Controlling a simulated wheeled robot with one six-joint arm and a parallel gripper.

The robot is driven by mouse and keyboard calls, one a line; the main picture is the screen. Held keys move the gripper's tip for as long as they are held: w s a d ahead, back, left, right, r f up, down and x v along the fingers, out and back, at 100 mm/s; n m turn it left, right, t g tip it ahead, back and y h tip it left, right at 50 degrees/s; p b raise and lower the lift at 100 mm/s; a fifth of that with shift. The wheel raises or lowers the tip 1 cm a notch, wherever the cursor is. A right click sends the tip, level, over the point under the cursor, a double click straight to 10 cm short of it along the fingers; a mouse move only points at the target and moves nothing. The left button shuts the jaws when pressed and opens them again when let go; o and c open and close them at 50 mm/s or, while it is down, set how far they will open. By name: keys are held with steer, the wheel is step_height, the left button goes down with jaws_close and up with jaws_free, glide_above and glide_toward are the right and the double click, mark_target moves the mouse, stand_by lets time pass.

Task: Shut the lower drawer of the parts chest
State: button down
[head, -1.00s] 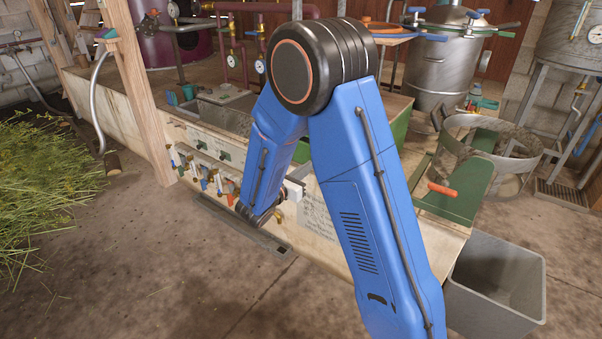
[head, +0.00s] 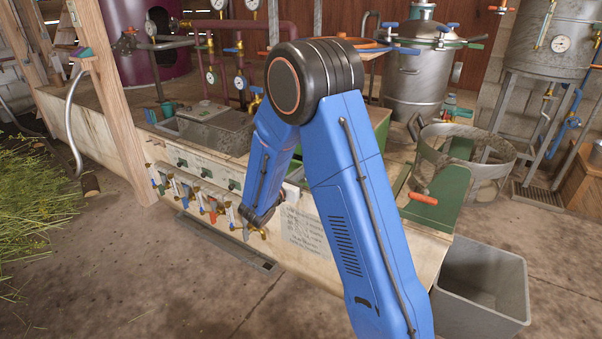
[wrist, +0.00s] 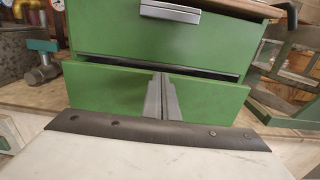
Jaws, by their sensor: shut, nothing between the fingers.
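The green parts chest (wrist: 90,25) fills the upper part of the wrist view. Its upper drawer has a grey handle (wrist: 170,12). The lower drawer (wrist: 215,103) stands out a little, with a dark gap along its top edge. My gripper (wrist: 162,82) is shut and empty, its fingers upright in the picture against the middle of the lower drawer's front. I cannot tell whether they touch it. The fingers hide that part of the front. In the head view a green side of what seems to be the chest (head: 382,130) shows behind my blue arm, which hides the rest and my gripper.
A green stand with an orange handle (head: 422,198) and a metal ring basket (head: 465,150) are right of my arm. A grey bin (head: 482,285) stands on the floor at lower right. A green frame (wrist: 290,75) is right of the chest. Valves (head: 210,205) line the bench front.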

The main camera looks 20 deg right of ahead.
steer(key=x, duration=0.3)
steer(key=shift+w+d, duration=0.15)
steer(key=shift+d, duration=0.15)
steer(key=shift+w+d+r, duration=0.1)
steer(key=shift+w, duration=0.05)
